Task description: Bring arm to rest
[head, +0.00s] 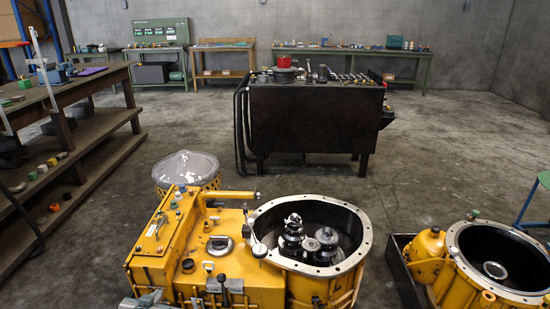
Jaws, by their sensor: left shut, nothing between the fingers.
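My left gripper (149,300) shows as a grey shape at the bottom edge, just in front of the near left corner of the yellow transmission housing (240,262). It is shut and empty. Most of its arm is out of view, and I cannot tell whether it touches the housing. My right gripper is not in view. The housing has a round open end with a pale bolt flange (357,225). Dark gear shafts (292,233) stand upright inside it.
A second yellow housing (455,265) sits in a dark tray (405,275) at right. A black workbench (312,118) with tools stands behind. A wooden stepped bench (105,150) is at left. Open concrete floor (430,170) lies between. A clear-covered drum (187,168) stands behind the housing.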

